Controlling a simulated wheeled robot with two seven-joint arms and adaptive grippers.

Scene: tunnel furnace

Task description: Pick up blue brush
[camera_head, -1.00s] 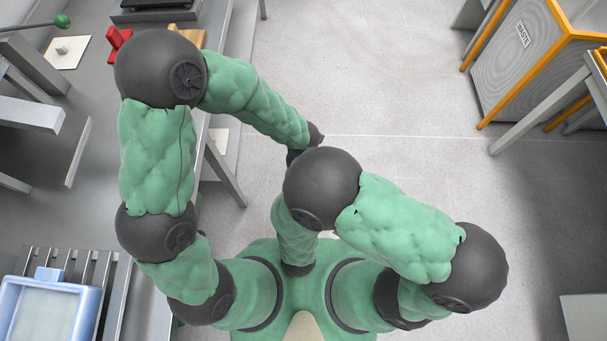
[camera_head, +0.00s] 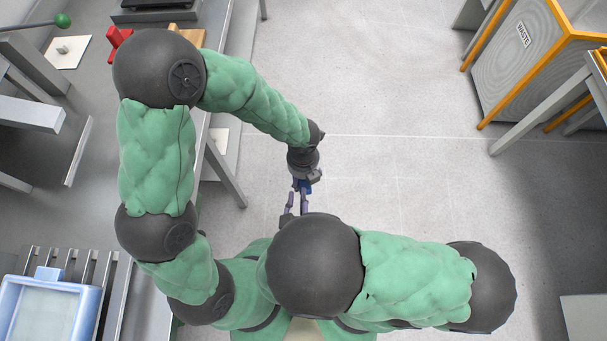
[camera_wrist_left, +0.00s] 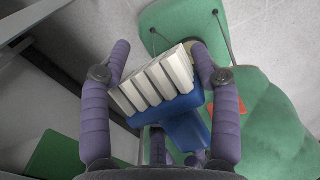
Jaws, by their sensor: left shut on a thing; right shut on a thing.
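The blue brush (camera_wrist_left: 184,128) shows in the left wrist view, with its row of white bristles toward the camera. Its head lies between the two purple fingers of my left gripper (camera_wrist_left: 160,72), which is shut on it. In the head view only a small blue bit of the brush (camera_head: 304,186) shows, where my two grippers meet in front of my body. My right gripper (camera_head: 297,198) has its purple fingers at the brush and is shut on it. My right arm hides part of that gripper. The brush handle is mostly hidden.
A work surface (camera_head: 80,195) runs along the left, with a pale blue tray (camera_head: 92,300) at the lower left and a red object (camera_head: 118,38) near the top. An orange-edged waste bin (camera_head: 520,65) stands at the upper right. The middle floor is clear.

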